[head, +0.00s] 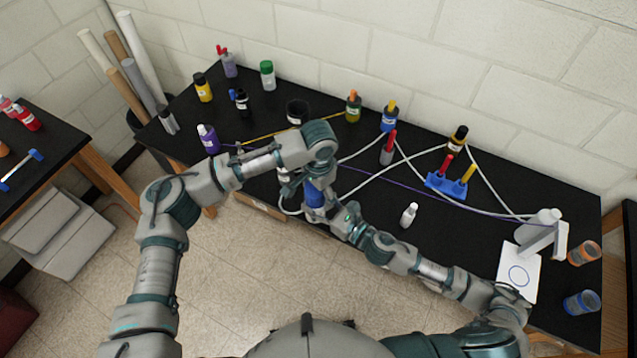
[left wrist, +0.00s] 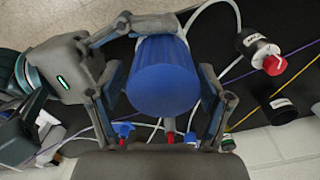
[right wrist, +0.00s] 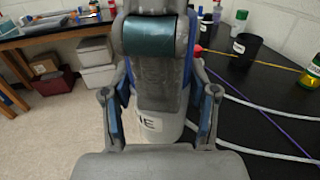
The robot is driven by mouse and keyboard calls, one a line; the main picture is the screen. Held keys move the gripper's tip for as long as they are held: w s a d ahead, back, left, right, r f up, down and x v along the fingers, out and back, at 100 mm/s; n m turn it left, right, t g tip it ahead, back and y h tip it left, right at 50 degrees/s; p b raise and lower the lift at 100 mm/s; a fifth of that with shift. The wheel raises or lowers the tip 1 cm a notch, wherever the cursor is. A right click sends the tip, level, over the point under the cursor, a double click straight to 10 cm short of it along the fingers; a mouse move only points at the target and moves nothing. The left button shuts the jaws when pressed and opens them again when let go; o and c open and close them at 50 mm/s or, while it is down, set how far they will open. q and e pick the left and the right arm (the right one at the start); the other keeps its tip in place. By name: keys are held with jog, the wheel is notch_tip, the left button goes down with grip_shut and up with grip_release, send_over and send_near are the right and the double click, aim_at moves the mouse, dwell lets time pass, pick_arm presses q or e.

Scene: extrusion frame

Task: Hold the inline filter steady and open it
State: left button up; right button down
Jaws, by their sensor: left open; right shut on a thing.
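The inline filter has a blue cup (left wrist: 162,78) and a white housing (right wrist: 150,125) with a dark-lettered label. The blue cup also shows in the head view (head: 314,197), below my left wrist. My right gripper (right wrist: 160,105) is shut on the white housing, one finger on each side. My left gripper (left wrist: 163,100) is open, with its fingers on either side of the blue cup, whose round end faces the left wrist camera. Whether the fingers touch the cup cannot be told. My arms hide much of the filter in the head view.
The black bench (head: 450,240) carries several bottles, white hoses and a purple line. A blue holder (head: 446,187) and a small white bottle (head: 409,215) stand to the right. A black cup (head: 297,112) stands behind my left arm.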

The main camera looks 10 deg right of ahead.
pick_arm(q)
jog(key=shift+d+f, duration=0.1)
jog(key=shift+f, duration=0.15)
jog(key=c, duration=1.3)
jog(key=shift+o, duration=0.2)
jog(key=n, duration=0.3)
jog(key=o, duration=1.3)
jog(key=shift+r, duration=0.1)
